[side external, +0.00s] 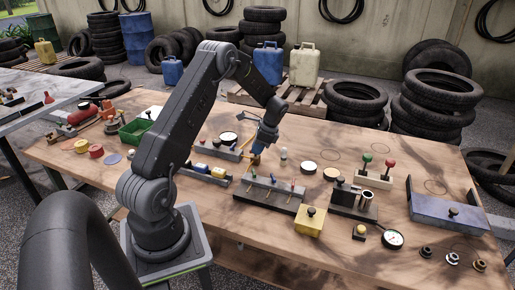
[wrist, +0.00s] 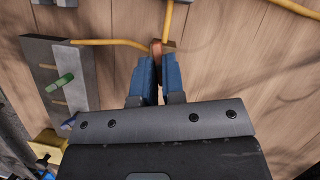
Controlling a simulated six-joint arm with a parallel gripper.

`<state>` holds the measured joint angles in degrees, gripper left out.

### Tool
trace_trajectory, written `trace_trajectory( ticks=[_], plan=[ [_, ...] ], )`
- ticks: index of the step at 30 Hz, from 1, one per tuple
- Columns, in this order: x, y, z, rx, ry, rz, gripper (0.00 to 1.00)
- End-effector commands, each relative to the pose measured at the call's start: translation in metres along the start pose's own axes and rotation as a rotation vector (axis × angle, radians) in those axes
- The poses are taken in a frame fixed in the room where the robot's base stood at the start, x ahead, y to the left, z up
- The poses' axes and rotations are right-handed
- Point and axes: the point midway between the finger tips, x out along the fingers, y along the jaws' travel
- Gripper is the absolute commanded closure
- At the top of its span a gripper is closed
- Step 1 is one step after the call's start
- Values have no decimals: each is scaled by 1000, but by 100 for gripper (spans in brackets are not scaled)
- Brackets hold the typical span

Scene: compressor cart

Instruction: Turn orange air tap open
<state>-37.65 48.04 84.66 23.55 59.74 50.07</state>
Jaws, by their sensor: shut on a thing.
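My gripper (wrist: 156,72) has blue fingers, which show in the wrist view closed on a small orange-brown piece. I take this piece for the orange air tap (wrist: 156,47); the fingers hide most of it, so its turn angle cannot be told. Yellow hoses run to it from the left and from the top of the picture. In the side view my gripper (side external: 261,146) points down at the middle of the bench, behind a dark block with small coloured handles.
The dark block (side external: 268,194) stands in front of my gripper; in the wrist view a grey block (wrist: 62,70) with a green handle (wrist: 60,82) lies left of the fingers. A yellow box (side external: 310,222) and a stand with green and red knobs (side external: 373,179) are to the right on the wooden bench (side external: 420,165).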

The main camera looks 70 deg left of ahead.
Motion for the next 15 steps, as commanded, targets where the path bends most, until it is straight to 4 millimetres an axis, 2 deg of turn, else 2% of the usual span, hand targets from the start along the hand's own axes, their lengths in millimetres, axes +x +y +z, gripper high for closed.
trace_trajectory(
  ticks=[15],
  plan=[
    [0,-4,1,-457,0,189,100]
  ],
)
